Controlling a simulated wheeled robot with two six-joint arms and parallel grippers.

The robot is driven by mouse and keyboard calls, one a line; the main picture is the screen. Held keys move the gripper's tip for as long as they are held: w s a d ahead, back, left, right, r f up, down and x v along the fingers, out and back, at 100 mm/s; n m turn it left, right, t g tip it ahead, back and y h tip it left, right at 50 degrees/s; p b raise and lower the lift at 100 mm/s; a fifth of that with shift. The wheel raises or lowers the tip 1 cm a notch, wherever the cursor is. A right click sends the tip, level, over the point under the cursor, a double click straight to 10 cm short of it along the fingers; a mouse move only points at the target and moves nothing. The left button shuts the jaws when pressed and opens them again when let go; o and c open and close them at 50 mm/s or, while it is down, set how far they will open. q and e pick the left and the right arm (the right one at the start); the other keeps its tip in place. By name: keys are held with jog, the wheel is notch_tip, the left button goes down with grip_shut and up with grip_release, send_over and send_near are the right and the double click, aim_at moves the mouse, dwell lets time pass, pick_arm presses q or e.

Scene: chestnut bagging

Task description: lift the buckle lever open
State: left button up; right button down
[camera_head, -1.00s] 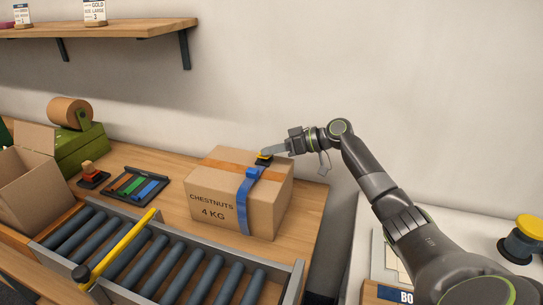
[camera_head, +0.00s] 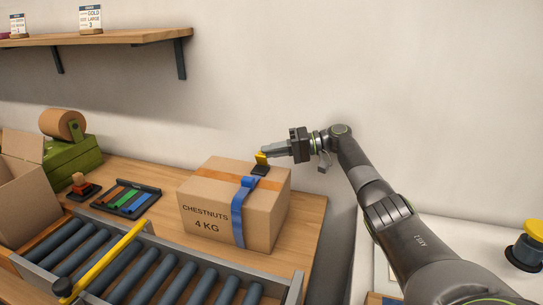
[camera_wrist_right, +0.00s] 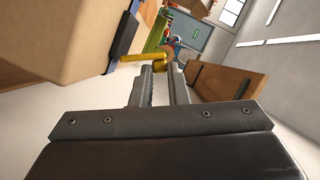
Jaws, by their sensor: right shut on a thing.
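The cardboard box (camera_head: 268,212) marked CHESTNUTS 4 KG sits on the wooden bench with a blue strap (camera_head: 238,215) around it. A buckle with a dark base (camera_head: 259,170) is on the top of the box, near its back right. Its yellow lever (camera_head: 261,158) stands tilted up from the base. My right gripper (camera_head: 268,152) comes in from the right and is shut on the lever's end. In the right wrist view the lever (camera_wrist_right: 140,57) reaches from the dark buckle part to between the fingertips (camera_wrist_right: 160,68). My left gripper is not in view.
A roller conveyor with a yellow bar (camera_head: 110,258) runs along the front. A tray of coloured strips (camera_head: 127,200), a stamp (camera_head: 80,187), a green tape dispenser (camera_head: 72,153) and an open box (camera_head: 20,190) are at left. A shelf (camera_head: 110,38) hangs above.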

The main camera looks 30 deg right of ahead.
dwell(0.3)
jog(key=c, duration=1.4)
grip_release()
jog(key=shift+d, duration=0.1)
notch_tip(320, 180, up, 10)
jog(key=b, duration=0.1)
